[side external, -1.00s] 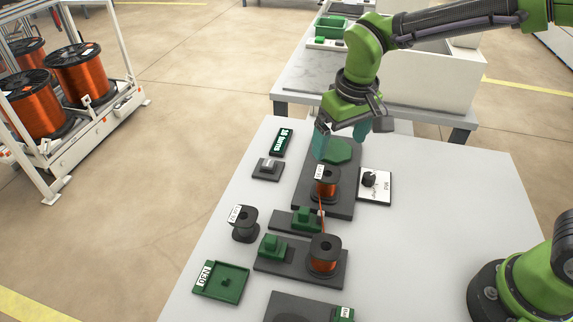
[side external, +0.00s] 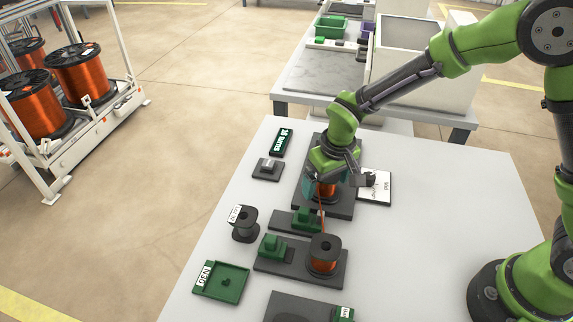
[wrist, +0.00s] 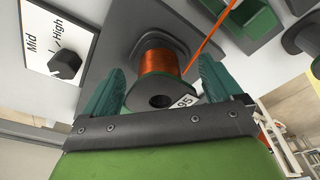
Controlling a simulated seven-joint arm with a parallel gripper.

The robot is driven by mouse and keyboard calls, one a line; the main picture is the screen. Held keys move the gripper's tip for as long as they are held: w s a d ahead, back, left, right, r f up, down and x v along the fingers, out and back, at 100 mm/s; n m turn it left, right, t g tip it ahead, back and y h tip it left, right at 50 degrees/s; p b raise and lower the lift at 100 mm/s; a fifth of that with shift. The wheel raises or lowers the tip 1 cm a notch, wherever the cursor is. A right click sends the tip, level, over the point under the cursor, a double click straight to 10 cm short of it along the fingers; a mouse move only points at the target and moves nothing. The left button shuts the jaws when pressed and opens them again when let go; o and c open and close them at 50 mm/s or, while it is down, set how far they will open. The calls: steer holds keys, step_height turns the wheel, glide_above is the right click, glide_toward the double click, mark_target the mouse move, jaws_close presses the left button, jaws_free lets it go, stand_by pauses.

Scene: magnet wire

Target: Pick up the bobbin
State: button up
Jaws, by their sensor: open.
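The bobbin (wrist: 157,70) is wound with copper-orange wire between dark flanges and carries a white label reading 95 in the wrist view. It stands on a dark plate (side external: 331,207), and a strand of wire runs from it toward the lower fixture. My gripper (wrist: 163,82) is open, with one teal finger on each side of the bobbin. Gaps show between the fingers and the bobbin. In the side view my gripper (side external: 321,188) is down over the bobbin (side external: 326,192) and hides much of it.
A second copper bobbin (side external: 324,254) stands on a lower dark base with green blocks. A dark empty spool (side external: 243,223) stands at left. A white dial card (side external: 377,187) lies right of the plate. A green N30 tray (side external: 221,282) lies front left. The table's right side is clear.

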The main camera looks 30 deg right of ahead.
steer(key=c, duration=1.1)
steer(key=shift+c, duration=0.2)
steer(key=shift+r, duration=0.1)
